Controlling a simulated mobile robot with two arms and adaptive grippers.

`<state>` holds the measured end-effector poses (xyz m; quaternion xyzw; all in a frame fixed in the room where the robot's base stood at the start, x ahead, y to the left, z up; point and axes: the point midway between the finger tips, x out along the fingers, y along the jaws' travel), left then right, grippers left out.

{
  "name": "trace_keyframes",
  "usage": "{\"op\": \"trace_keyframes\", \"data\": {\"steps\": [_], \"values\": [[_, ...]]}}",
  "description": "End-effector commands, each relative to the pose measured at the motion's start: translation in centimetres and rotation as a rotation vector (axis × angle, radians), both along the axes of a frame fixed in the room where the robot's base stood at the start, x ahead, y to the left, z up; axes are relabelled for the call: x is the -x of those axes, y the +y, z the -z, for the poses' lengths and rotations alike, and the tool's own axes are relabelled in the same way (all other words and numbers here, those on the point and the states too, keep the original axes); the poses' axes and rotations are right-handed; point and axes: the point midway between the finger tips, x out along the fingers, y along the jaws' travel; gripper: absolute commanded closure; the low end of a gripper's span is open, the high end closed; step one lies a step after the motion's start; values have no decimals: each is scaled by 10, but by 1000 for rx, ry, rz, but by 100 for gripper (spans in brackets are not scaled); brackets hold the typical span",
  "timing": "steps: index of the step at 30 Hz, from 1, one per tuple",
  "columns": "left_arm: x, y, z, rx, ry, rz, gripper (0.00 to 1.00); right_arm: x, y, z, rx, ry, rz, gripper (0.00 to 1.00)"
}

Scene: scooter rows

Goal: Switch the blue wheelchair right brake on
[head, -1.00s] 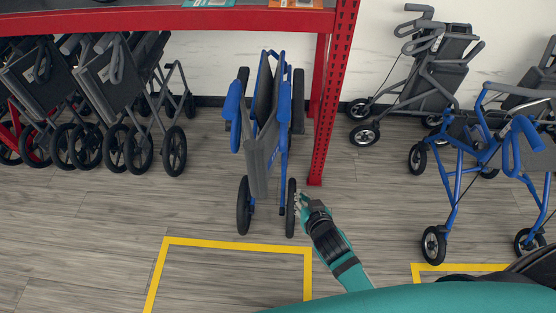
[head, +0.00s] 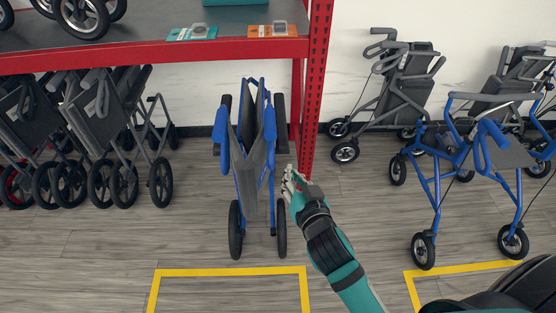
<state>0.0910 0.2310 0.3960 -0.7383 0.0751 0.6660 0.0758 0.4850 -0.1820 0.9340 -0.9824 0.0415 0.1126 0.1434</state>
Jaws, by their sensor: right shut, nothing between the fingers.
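The blue wheelchair (head: 247,165) stands folded in the middle of the head view, beside the red shelf post. It has blue armrests and side tubes, a grey seat and dark wheels. My right gripper (head: 289,178) is shut and empty. It is close to the right side of the wheelchair, above the right wheel (head: 281,228) nearest me. I cannot tell whether it touches the frame. The brake lever is too small or hidden to make out. My left gripper is not in view.
A blue rollator (head: 430,190) and a grey one (head: 405,85) stand at right. Yellow floor lines (head: 230,271) mark clear floor in front.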

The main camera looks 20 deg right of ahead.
Motion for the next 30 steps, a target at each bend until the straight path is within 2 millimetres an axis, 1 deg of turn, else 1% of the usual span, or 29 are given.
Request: {"op": "trace_keyframes", "data": {"steps": [2, 12, 15, 20, 24, 30], "values": [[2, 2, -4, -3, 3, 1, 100, -15, -1, 0, 4, -3, 0, 100], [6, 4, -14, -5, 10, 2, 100, -85, -5, 18, 4, -1, 1, 100], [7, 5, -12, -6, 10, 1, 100, -92, -2, 35, 2, 4, 1, 100], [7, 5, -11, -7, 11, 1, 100, -101, 1, 48, 2, 1, 0, 100], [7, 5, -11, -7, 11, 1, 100, -104, 2, 53, 2, 0, 0, 100], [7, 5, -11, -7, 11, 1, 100, -104, 2, 53, 2, 1, -1, 100]]}}
